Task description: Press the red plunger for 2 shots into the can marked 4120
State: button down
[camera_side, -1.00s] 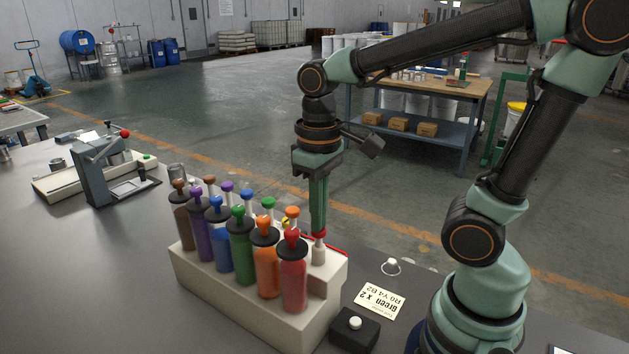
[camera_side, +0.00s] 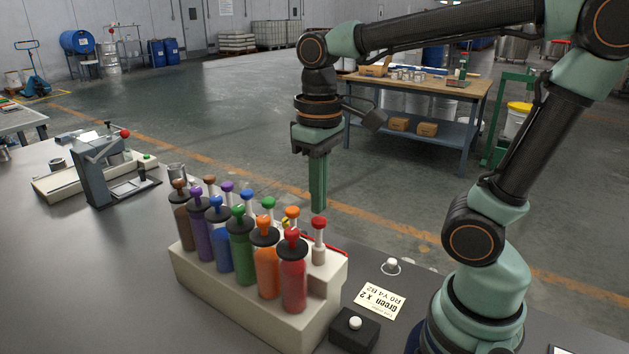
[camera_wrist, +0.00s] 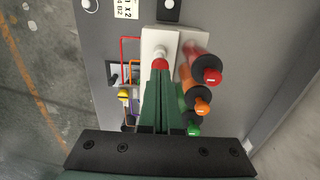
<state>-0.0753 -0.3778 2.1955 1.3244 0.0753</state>
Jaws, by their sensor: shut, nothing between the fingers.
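The red plunger (camera_side: 318,223) stands raised on a short white stem at the near right end of the cream dispenser rack (camera_side: 250,313). My gripper (camera_side: 318,210) points straight down with shut, empty fingers just above its red knob. A small gap seems to show between them, though contact is hard to rule out. In the wrist view the red plunger (camera_wrist: 160,64) lies at the tips of my gripper (camera_wrist: 160,72). A red-capped tube (camera_side: 292,275) stands in the front row. I cannot make out a can marked 4120; the rack hides the area behind it.
More plungers, such as the orange one (camera_side: 292,213), line the back row. Tubes such as the green one (camera_side: 240,237) fill the front row. A card (camera_side: 380,300) reading "Green x 2", a black button box (camera_side: 355,330) and a grey press (camera_side: 95,170) stand on the bench.

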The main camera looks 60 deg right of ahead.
dwell(0.3)
jog(key=shift+r, duration=2.55)
jog(key=shift+f, duration=0.1)
jog(key=f+t, duration=0.1)
jog(key=t, duration=0.1)
jog(key=w+d+f+t, duration=0.1)
jog(key=f, duration=0.1)
jog(key=w+d+f+t, duration=0.1)
jog(key=t, duration=0.1)
jog(key=shift+f+t, duration=0.3)
jog(key=shift+f, duration=0.05)
